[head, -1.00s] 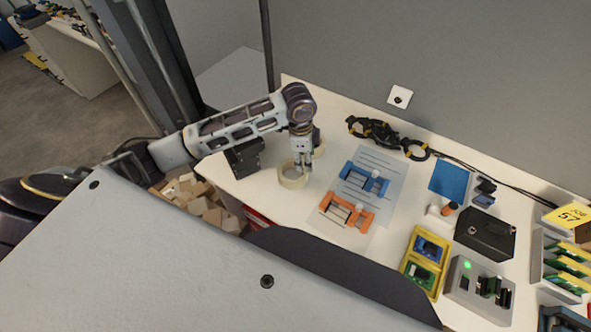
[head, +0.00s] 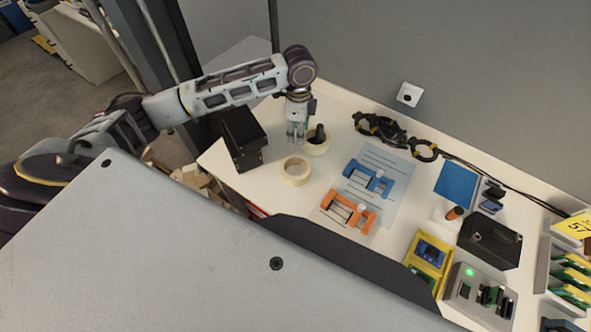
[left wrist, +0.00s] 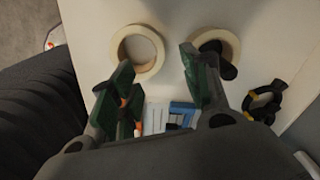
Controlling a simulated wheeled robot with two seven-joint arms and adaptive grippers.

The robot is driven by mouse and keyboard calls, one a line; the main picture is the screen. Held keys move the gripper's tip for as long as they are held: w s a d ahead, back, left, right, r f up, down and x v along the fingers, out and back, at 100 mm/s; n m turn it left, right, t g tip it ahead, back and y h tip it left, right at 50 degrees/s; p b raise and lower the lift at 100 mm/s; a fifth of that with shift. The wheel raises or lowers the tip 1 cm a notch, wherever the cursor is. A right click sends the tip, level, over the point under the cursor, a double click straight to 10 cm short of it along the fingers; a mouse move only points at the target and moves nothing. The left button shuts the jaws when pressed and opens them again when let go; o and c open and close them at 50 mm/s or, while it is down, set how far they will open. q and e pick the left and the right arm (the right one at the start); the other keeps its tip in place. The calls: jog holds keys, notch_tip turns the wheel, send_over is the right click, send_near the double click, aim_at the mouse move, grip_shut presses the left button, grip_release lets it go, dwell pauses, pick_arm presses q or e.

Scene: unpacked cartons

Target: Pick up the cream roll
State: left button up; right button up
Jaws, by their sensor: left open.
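A cream roll (head: 295,182), a plain ring of tape, lies flat on the white table with nothing in its middle. A second cream roll (head: 318,151) lies behind it, with a dark rounded object in its ring. My left gripper (head: 297,139) is open and empty, pointing down by the second roll and behind the plain one. The second roll (left wrist: 231,42) is partly hidden by the right finger there. My right gripper is not in view.
A black box (head: 243,140) stands left of the rolls. A grey mat (head: 395,190) with a blue and an orange clamp-like part lies to their right. Black and yellow looped gear (head: 385,132) lies behind, near the wall. A yellow case (head: 429,256) is at front right.

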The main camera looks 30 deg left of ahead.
pick_arm(q)
send_over(298, 157)
jog(key=shift+w+a+f, duration=0.1)
jog(key=shift+w+f, duration=0.05)
jog(key=shift+f, duration=1.95)
jog(key=shift+w+a+f, duration=0.1)
jog(key=shift+f, duration=2)
jog(key=shift+s+d+f, duration=0.1)
jog(key=shift+f, duration=1.2)
jog(key=shift+s+d+f, duration=0.1)
jog(key=shift+f, duration=1.2)
grip_shut()
